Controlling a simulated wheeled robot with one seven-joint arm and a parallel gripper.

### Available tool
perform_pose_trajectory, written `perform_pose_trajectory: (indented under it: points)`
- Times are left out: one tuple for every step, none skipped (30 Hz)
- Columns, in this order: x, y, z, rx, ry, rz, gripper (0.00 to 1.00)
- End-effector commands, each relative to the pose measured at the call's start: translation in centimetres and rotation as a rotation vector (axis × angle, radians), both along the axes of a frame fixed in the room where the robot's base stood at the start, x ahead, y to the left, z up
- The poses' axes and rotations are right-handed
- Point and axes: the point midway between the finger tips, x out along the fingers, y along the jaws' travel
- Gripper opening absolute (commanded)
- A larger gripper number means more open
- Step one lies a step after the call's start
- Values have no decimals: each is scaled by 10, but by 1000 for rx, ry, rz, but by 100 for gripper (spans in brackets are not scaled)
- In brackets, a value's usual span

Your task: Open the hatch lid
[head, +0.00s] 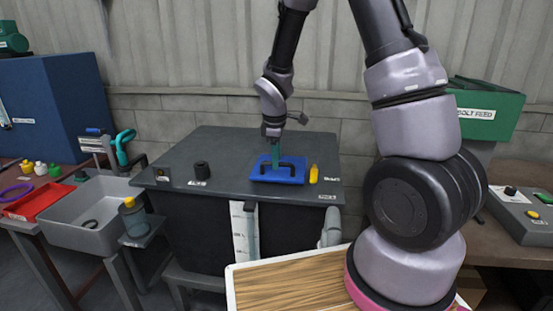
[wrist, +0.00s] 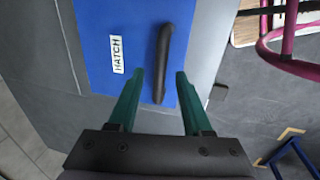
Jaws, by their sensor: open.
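The hatch lid (head: 278,180) is a blue panel lying flat on top of the dark grey cabinet. In the wrist view the lid (wrist: 105,75) carries a white label reading HATCH. A black bar handle (wrist: 163,62) stands on it, and the handle shows in the head view (head: 290,167) too. My gripper (head: 275,156) points down above the lid. Its green fingers (wrist: 159,74) are open and empty, one on each side of the handle's near end in the wrist view. I cannot tell how far above the handle they are.
A grey bin (head: 90,212) and red tray (head: 33,204) are at left. A green bolt feed box (head: 490,108) is at right. The cabinet top (head: 225,150) is mostly clear.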

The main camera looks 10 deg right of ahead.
Motion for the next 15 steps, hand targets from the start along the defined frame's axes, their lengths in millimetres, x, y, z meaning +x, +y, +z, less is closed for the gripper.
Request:
perform_pose_trajectory:
  points:
    - [0, 0, -2, 0, 0, 0, 50]
    - [0, 0, -3, 0, 0, 0, 50]
    - [1, 0, -4, 0, 0, -1, 50]
    - [1, 0, -4, 0, 0, -1, 50]
    - [1, 0, -4, 0, 0, -1, 50]
    - [1, 0, -4, 0, 0, -1, 50]
    - [1, 0, -4, 0, 0, -1, 50]
    - [1, 0, -4, 0, 0, -1, 50]
    - [1, 0, -4, 0, 0, -1, 50]
    - [1, 0, -4, 0, 0, -1, 46]
    - [1, 0, -4, 0, 0, -1, 34]
    - [1, 0, -4, 0, 0, -1, 19]
    - [1, 0, -4, 0, 0, -1, 8]
    - [1, 0, -4, 0, 0, -1, 0]
    - [1, 0, -4, 0, 0, -1, 0]
